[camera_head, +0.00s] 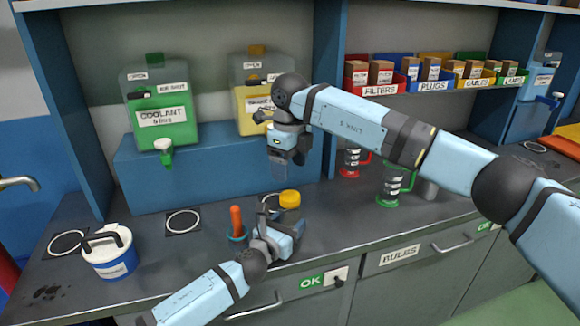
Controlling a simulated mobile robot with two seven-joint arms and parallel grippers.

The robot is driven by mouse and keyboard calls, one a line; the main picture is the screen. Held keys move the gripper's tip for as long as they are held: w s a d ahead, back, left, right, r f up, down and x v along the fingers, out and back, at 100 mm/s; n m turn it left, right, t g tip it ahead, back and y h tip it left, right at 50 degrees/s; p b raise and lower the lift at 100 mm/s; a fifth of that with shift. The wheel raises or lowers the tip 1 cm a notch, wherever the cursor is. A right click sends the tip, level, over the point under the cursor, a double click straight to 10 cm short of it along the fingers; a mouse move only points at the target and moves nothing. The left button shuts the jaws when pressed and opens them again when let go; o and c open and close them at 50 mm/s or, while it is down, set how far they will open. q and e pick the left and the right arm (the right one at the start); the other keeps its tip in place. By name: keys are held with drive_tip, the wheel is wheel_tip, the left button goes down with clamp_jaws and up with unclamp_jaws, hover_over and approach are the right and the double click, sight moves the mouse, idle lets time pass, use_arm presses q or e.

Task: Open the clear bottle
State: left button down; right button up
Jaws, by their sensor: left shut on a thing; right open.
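A round yellow cap (289,199) shows on the counter side, just behind the fingers of my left gripper (283,218). The clear bottle's body below it is hard to make out, mostly hidden by the gripper. My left gripper is low over the front of the counter and shut on what appears to be the bottle. My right gripper (289,157) points down, open and empty, above the yellow cap and apart from it.
A white lidded tub (109,252) is at the left. Green (162,112) and yellow (252,108) jugs stand on a blue step (205,165) behind. Red and green mugs (391,185) are at the right.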

sight(290, 196)
drive_tip(key=m, duration=0.6)
drive_tip(key=shift+m, duration=0.4)
drive_tip(key=m, duration=0.8)
drive_tip(key=shift+m, duration=0.3)
drive_tip(key=m, duration=1)
drive_tip(key=shift+m, duration=0.3)
drive_tip(key=m, duration=0.3)
drive_tip(key=shift+f+m, duration=0.35)
drive_tip(key=shift+m, duration=0.25)
wheel_tip(290, 196, down, 7)
drive_tip(key=shift+f, duration=0.2)
